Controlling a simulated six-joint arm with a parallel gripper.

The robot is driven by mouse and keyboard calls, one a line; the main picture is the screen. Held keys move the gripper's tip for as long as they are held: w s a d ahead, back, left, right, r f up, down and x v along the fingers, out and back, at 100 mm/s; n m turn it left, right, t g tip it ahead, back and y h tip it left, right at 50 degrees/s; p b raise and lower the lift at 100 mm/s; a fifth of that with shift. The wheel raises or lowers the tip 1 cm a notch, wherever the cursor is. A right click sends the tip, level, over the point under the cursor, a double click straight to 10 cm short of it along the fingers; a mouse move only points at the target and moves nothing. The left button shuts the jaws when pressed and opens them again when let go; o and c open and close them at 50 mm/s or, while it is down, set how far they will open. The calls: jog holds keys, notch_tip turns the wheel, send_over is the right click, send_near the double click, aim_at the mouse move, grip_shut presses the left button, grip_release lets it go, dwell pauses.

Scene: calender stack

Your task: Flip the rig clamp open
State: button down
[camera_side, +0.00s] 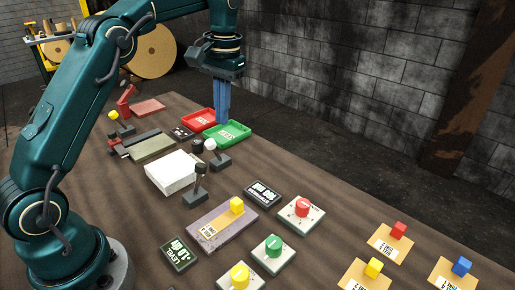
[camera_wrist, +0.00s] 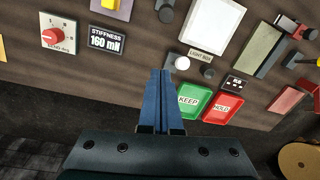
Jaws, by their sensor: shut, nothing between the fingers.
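My gripper (camera_side: 222,122) hangs down over the green tray (camera_side: 228,133) in the side view, with its blue fingers together and nothing between them. In the wrist view the closed fingers (camera_wrist: 161,130) point at the bench beside the green KEEP tray (camera_wrist: 190,101). The rig with an olive plate (camera_side: 152,146) and a dark bar lies at the bench's far left; the plate also shows in the wrist view (camera_wrist: 268,50). A dark red piece (camera_side: 114,141) sits at its left end. A red upright lever (camera_side: 125,100) stands behind. I cannot tell which is the clamp, or its state. My gripper is well apart from both.
A red HOLD tray (camera_side: 200,119) adjoins the green tray. Knob boxes (camera_side: 301,215) and coloured cubes on cards (camera_side: 398,231) fill the near right.

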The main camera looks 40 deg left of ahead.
jog(key=shift+s+a+f, duration=0.1)
jog(key=shift+a+f, duration=0.05)
jog(key=shift+f, duration=0.35)
jog(key=f, duration=1)
jog(key=shift+s+a+f, duration=0.15)
jog(key=shift+s+a, duration=0.25)
jog(key=shift+s+d+r, duration=0.15)
jog(key=shift+s+r, duration=0.25)
jog(key=shift+s+d+r, duration=0.2)
jog(key=shift+s+r, duration=0.1)
jog(key=shift+s, duration=0.35)
jog(key=shift+s+d+r, duration=0.15)
jog(key=shift+s+r, duration=0.1)
jog(key=shift+s, duration=0.35)
